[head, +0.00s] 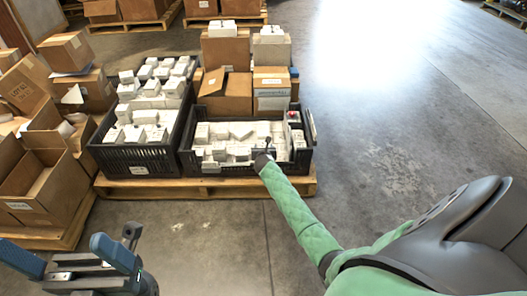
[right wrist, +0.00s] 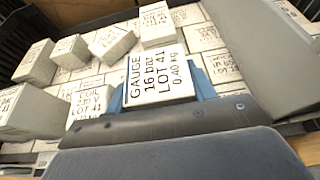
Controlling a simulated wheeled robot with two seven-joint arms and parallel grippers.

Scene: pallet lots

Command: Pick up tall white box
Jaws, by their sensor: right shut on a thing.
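My right gripper (head: 264,163) reaches down into the front right black crate (head: 240,169). In the right wrist view its blue fingers (right wrist: 160,92) are shut on a white box (right wrist: 158,76) labelled GAUGE 16 bar, LOT 41, 0.40 kg. Other white boxes lie close around and beneath it. In the head view the held box is too small to pick out. I cannot tell whether it is clear of the boxes below. My left gripper (head: 68,262) is at the bottom left, its blue fingers apart and nothing seen between them.
A second black crate (head: 132,160) of white boxes stands to the left on the same wooden pallet (head: 215,189). Brown cartons (head: 226,95) rise behind the right crate, with white boxes on top. Open cartons (head: 45,190) crowd the left. The floor at right is clear.

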